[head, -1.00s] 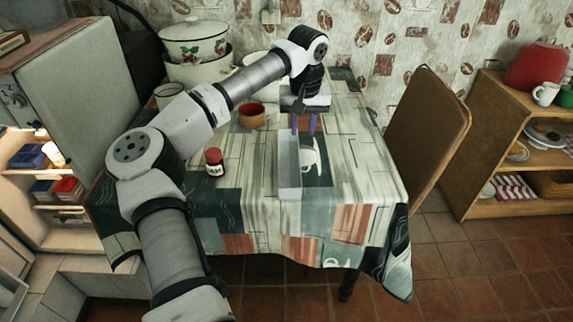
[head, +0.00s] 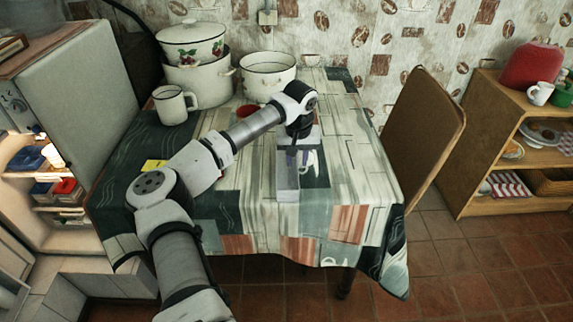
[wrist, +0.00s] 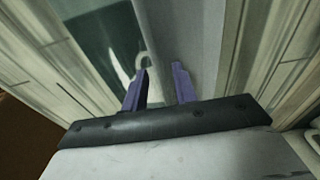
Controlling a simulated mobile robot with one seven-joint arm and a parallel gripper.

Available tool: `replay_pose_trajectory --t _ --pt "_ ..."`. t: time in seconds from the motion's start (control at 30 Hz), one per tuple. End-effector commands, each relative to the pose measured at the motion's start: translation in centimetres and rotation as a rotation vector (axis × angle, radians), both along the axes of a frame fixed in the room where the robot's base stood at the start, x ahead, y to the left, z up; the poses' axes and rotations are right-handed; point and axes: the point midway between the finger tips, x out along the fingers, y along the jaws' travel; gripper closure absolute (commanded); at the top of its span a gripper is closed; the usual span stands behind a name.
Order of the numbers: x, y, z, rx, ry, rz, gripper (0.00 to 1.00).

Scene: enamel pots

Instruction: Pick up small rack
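The small rack seems to be the long, narrow grey tray-like piece (head: 288,188) on the middle of the table. In the wrist view a grey surface that seems to be the rack (wrist: 192,30) runs away from me. My gripper (head: 300,157) is low over the far end of this grey piece, pointing down. In the wrist view its two purple fingers (wrist: 160,70) are apart, with nothing clearly held between them. The left finger shows against the dark cloth, the right one against the grey surface. Whether a finger touches the rack I cannot tell.
The table (head: 240,205) has a patterned cloth. Enamel pots (head: 268,75) and a white mug (head: 174,105) stand at its back left. A red-brown bowl (head: 246,110) is partly behind my arm. A chair (head: 425,130) stands right. The front of the table is clear.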

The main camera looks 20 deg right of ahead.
Motion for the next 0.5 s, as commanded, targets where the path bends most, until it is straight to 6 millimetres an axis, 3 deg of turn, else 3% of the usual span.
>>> replay_pose_trajectory --t 0.1,0.3,0.5 --pt "0.01 0.0 0.01 0.0 0.0 0.0 0.73" --pt "0.01 0.01 0.03 0.0 0.0 0.0 0.99" --pt "0.01 0.01 0.09 0.0 -0.001 0.0 1.0"
